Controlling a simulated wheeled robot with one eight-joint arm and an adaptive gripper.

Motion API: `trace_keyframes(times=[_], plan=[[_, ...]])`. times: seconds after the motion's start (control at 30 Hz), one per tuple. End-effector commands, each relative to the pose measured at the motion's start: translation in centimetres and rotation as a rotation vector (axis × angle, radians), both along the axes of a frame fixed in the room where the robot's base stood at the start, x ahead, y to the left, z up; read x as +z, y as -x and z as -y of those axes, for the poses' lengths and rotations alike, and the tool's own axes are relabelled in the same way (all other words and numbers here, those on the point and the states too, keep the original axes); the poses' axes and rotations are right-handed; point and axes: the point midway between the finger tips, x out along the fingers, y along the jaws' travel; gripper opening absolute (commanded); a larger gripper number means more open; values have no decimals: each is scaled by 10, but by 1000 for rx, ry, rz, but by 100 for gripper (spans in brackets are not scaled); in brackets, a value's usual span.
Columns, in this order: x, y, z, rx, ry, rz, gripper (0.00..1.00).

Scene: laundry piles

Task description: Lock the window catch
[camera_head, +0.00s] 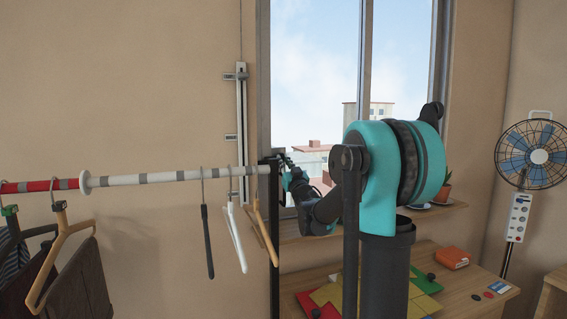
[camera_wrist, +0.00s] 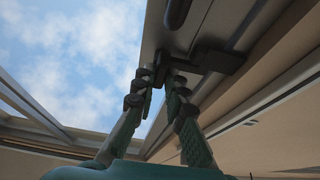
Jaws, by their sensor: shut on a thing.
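The window catch (camera_wrist: 215,62) is a dark lever on the window's side frame. It shows in the wrist view, just beyond my fingertips, with its arm reaching to the right. My gripper (camera_wrist: 160,82) has its two teal and dark fingers drawn together at the left end of the catch, shut on it. The fingertips hide part of that end. In the head view my gripper (camera_head: 283,162) is small and against the left side of the window frame (camera_head: 263,90). The catch cannot be made out there, and my arm covers the lower part of the window.
A clothes rail (camera_head: 150,178) with several hangers stands left of my gripper, its dark post close by. A window sill (camera_head: 292,228) with a potted plant (camera_head: 443,190) lies below. A table (camera_head: 455,290) with coloured cloths and a fan (camera_head: 538,157) are at the right.

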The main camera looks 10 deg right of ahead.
Motion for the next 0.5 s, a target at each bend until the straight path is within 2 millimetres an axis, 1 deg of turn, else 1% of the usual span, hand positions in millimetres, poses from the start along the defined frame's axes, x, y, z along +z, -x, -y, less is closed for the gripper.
trace_keyframes(times=[0.2,0.23,0.4,0.5], plan=[[0,0,0,-1,2,0,0],[0,0,0,-1,2,0,13],[0,0,0,0,1,0,33],[0,0,0,0,1,0,33]])
